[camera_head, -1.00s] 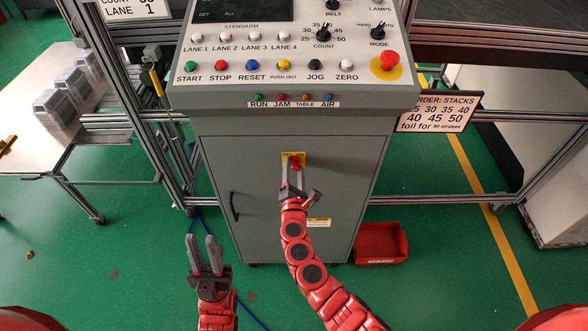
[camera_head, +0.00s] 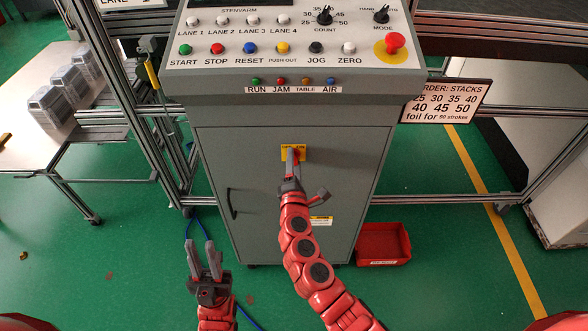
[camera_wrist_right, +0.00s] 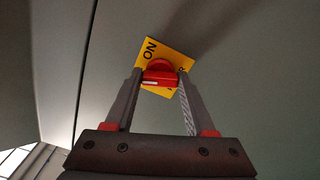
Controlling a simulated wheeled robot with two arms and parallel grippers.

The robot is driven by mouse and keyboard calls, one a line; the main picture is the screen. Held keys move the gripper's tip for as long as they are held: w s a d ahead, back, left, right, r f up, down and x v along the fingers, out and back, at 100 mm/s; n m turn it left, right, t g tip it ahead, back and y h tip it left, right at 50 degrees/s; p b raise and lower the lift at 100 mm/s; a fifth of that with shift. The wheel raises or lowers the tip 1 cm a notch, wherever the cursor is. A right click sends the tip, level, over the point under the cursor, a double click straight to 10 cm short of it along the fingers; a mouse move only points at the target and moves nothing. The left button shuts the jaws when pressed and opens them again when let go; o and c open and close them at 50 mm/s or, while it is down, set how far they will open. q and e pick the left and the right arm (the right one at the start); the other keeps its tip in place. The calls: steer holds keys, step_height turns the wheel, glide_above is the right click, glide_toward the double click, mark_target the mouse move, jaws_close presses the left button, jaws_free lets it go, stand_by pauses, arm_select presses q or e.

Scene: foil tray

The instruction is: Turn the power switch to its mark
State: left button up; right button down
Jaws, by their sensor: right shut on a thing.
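The red power switch (camera_wrist_right: 160,72) sits on a yellow plate (camera_wrist_right: 152,48) on the grey cabinet front (camera_head: 270,200). In the right wrist view the plate appears tilted, with "ON" readable at its upper left; other lettering is partly hidden by the knob and a finger. A pale bar shows on the knob. My right gripper (camera_wrist_right: 159,76) is shut on the knob, one finger on each side. In the head view this gripper (camera_head: 292,156) hides most of the switch. My left gripper (camera_head: 200,243) is open and empty, low at the cabinet's left.
The sloped control panel (camera_head: 320,66) with buttons and a red emergency knob (camera_head: 395,41) overhangs above. A cabinet handle (camera_head: 231,203) is left of the switch. A red bin (camera_head: 383,245) stands on the floor at right. Metal frame posts flank the cabinet.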

steer(key=shift+f+m+b, duration=0.2)
steer(key=shift+m+b, duration=6.5)
steer(key=shift+b, duration=0.9)
steer(key=shift+c, duration=1.2)
jaws_free()
steer(key=shift+s, duration=0.1)
